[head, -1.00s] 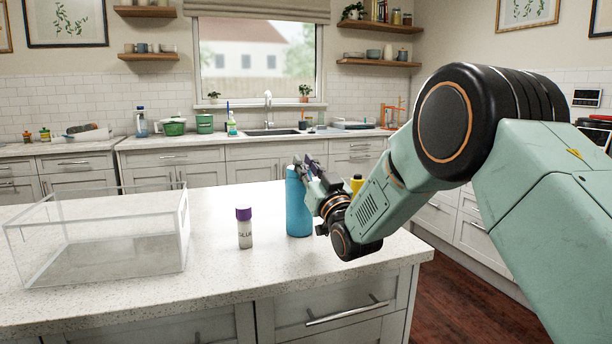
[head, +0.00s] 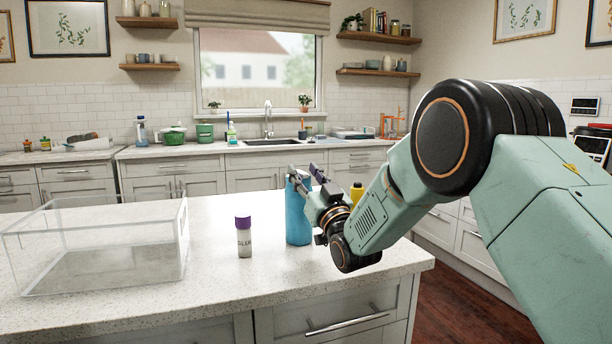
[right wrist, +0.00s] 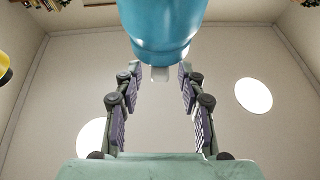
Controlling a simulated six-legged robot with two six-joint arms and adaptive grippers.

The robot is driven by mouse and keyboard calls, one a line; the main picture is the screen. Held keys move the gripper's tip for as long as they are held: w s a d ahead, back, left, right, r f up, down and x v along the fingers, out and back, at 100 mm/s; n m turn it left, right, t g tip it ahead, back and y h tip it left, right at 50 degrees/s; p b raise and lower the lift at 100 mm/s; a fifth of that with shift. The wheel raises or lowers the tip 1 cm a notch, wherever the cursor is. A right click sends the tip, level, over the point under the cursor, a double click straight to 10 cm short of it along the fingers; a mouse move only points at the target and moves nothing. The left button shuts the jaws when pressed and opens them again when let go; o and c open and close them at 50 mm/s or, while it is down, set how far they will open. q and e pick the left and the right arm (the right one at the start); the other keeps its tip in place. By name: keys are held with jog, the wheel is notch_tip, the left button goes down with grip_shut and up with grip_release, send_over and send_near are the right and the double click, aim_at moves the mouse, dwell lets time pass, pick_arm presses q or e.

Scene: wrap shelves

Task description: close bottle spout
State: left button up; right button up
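The blue bottle (head: 298,215) stands upright on the island counter. My right gripper (head: 303,174) is at its top, coming from the right and partly hiding it. In the right wrist view the blue bottle (right wrist: 162,25) fills the top middle, with a small pale spout (right wrist: 160,73) sticking out of its end. My right gripper (right wrist: 160,75) is open there, with one finger on each side of the spout. A gap shows between each finger and the spout. Whether the spout is open or shut is not clear. My left gripper is not in view.
A white bottle with a purple cap (head: 244,238), labelled glue, stands left of the blue bottle. A clear open box (head: 105,285) is at the left of the counter. A yellow object (head: 357,190) shows behind my right arm. The counter between box and glue is clear.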

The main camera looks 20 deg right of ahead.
jog(key=v, duration=0.7)
jog(key=shift+s, duration=0.25)
jog(key=shift+f, duration=0.15)
dwell(0.3)
